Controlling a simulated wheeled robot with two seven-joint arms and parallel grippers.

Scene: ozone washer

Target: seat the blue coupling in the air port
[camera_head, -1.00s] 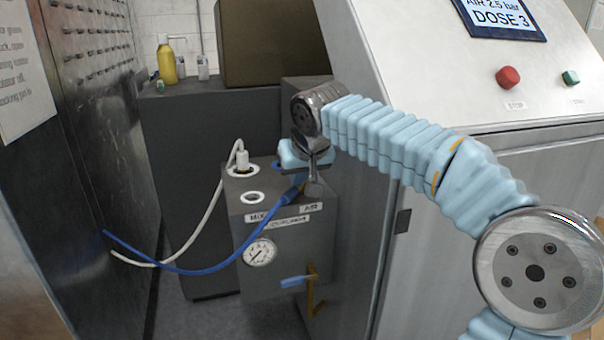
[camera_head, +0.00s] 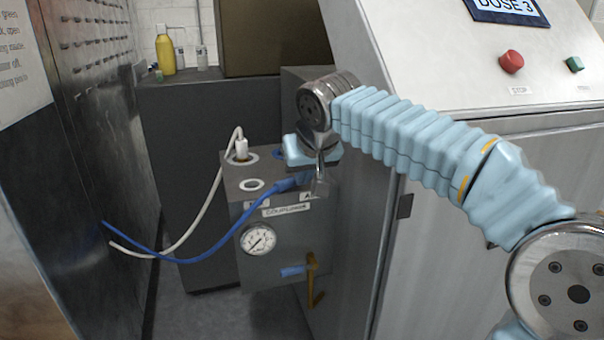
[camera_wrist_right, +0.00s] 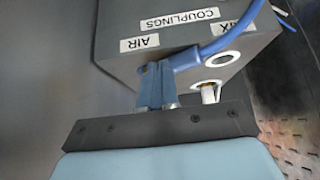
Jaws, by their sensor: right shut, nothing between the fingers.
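The blue coupling (camera_head: 291,184) is on the end of the blue hose, at the top right front edge of the grey box, by the AIR label (camera_wrist_right: 149,43). In the wrist view the hose end (camera_wrist_right: 186,60) lies right beside my fingertips. My right gripper (camera_head: 319,186) points down there, its fingers (camera_wrist_right: 156,80) shut with nothing held. My left gripper is not in view.
A sloped control panel (camera_head: 430,70) stands close at the right. Hoses cross the gap at the left.

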